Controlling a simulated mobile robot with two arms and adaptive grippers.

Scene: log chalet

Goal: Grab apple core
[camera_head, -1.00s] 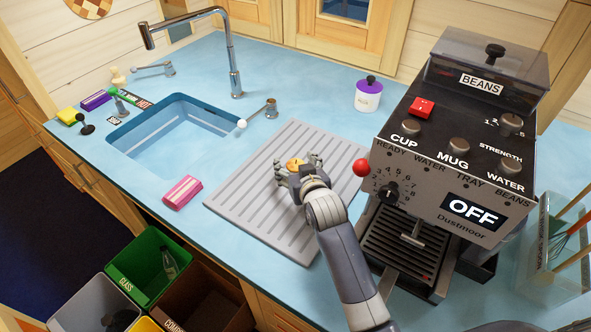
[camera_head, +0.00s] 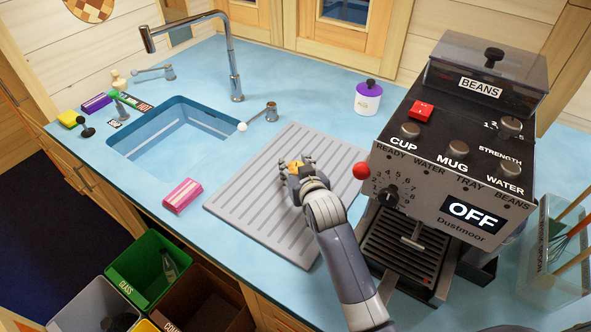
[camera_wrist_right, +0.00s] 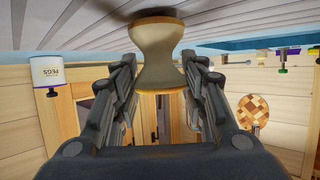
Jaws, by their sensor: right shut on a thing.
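The apple core (camera_head: 295,165) is a small orange-and-tan piece at the grey ribbed drainboard (camera_head: 247,212), to the right of the sink. In the right wrist view the apple core (camera_wrist_right: 158,55) is pale and narrow-waisted with tan ends, standing between the two dark fingers. My right gripper (camera_head: 297,170) is shut on the apple core, with a finger on either side of it. The fingers partly hide it in the head view. The right gripper (camera_wrist_right: 160,85) also fills the lower wrist view. My left gripper is not in view.
A coffee machine (camera_head: 450,150) with a red knob stands close to the right of my right arm. The sink (camera_head: 180,135) and tall tap (camera_head: 233,60) are to the left. A pink sponge (camera_head: 183,195) lies at the counter's front. Open bins (camera_head: 150,265) stand below. A lidded white pot (camera_head: 368,98) stands behind.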

